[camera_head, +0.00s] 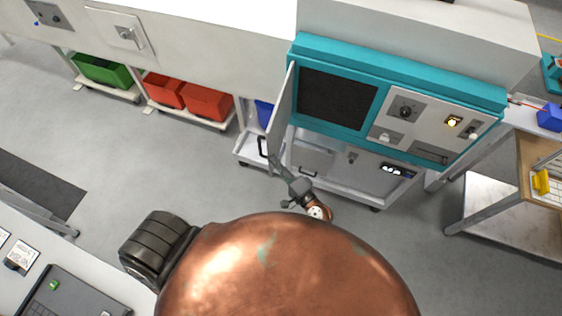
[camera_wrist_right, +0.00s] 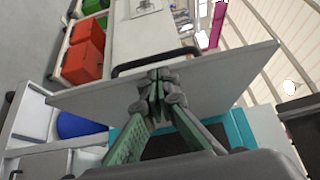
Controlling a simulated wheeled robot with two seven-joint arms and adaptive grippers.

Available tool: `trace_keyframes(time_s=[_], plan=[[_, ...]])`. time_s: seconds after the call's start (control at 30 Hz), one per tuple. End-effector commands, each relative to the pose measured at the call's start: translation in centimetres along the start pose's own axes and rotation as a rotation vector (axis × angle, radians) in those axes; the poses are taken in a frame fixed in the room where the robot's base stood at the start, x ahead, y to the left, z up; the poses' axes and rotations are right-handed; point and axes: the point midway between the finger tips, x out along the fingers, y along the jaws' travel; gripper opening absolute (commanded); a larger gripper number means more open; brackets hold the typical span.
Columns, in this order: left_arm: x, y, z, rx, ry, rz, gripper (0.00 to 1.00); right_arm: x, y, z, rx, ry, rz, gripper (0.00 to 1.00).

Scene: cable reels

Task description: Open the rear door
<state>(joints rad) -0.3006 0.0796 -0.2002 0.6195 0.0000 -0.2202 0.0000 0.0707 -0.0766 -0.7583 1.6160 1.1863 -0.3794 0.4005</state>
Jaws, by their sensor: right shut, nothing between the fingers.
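A white door (camera_head: 282,105) on the teal-and-white machine (camera_head: 400,60) stands swung out at the machine's left side, seen nearly edge-on in the head view. Its black handle (camera_head: 262,146) is on the outer, left face. In the right wrist view the door panel (camera_wrist_right: 220,72) crosses the picture, with the handle (camera_wrist_right: 155,58) beyond its edge. My right gripper (camera_head: 273,161) is shut and empty, on the machine side of the door. Its fingertips (camera_wrist_right: 157,80) are at the panel's inner face; I cannot tell whether they touch. My left gripper is out of view.
Left of the door, green (camera_head: 102,71) and red bins (camera_head: 206,101) stand on low trolleys under a white bench. A wheeled table (camera_head: 500,215) stands at the right. The floor (camera_head: 130,135) in front of the bins is clear.

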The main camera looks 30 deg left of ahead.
Motion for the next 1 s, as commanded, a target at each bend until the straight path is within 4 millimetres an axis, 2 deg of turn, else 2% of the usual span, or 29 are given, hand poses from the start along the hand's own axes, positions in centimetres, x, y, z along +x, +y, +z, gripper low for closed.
trace_keyframes(time_s=[0.43,0.67,1.0], plan=[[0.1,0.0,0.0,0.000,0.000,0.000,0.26,-0.4,0.1,-0.4,-0.001,0.003,0.001,0.00],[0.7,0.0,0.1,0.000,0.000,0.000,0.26,-3.3,0.3,-2.3,-0.004,0.001,0.002,0.00],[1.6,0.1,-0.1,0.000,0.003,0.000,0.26,-9.1,0.2,2.3,0.002,0.002,0.002,0.00]])
